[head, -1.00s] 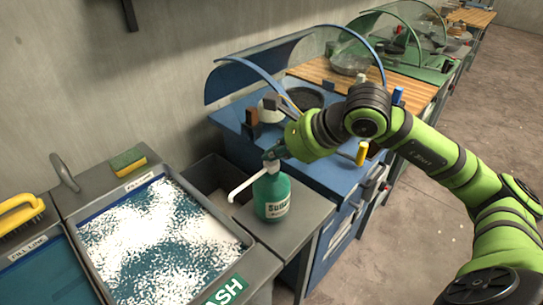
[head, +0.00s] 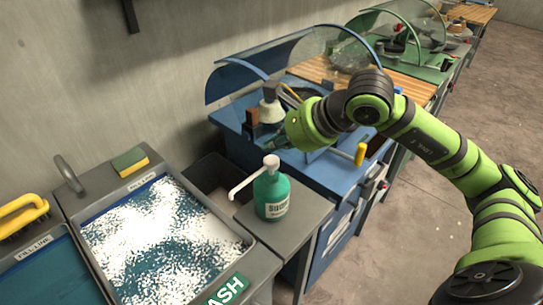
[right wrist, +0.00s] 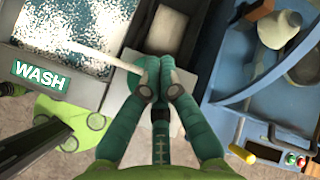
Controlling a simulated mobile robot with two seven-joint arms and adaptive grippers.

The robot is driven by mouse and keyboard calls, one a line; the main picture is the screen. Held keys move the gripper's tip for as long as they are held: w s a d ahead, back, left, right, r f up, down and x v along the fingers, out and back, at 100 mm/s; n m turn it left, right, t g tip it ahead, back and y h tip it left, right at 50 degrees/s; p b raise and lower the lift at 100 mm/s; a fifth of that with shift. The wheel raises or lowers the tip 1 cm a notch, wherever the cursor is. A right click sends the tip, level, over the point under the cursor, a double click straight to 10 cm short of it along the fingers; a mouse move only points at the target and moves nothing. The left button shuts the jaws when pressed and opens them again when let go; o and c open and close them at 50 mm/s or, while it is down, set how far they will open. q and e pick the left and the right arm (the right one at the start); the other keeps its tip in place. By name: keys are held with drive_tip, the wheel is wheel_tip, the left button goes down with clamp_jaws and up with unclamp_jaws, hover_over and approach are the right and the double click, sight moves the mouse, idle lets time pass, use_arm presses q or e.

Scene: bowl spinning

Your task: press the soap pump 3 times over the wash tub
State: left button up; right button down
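The soap pump is a teal bottle (head: 271,194) with a white head and a long white spout. It stands upright on the grey ledge right of the wash tub (head: 212,208), and its spout points left toward the tub. The tub holds teal water partly covered with white foam. My right gripper (head: 277,141) is just above the pump head, apart from it and holding nothing. In the right wrist view its fingers (right wrist: 160,66) are together over the bottle (right wrist: 142,62), hiding part of it; the spout (right wrist: 100,55) reaches left. My left gripper is not in view.
A green and yellow sponge (head: 129,161) lies behind the tub. A yellow-handled brush (head: 22,214) is at the far left. A blue station (head: 325,172) with a curved clear shield stands close to the right of the pump. A dark bin recess (head: 208,173) is behind the bottle.

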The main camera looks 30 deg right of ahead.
wheel_tip(320, 180, up, 4)
drive_tip(key=shift+r+p, duration=0.1)
drive_tip(key=shift+p, duration=1.1)
idle(0.9)
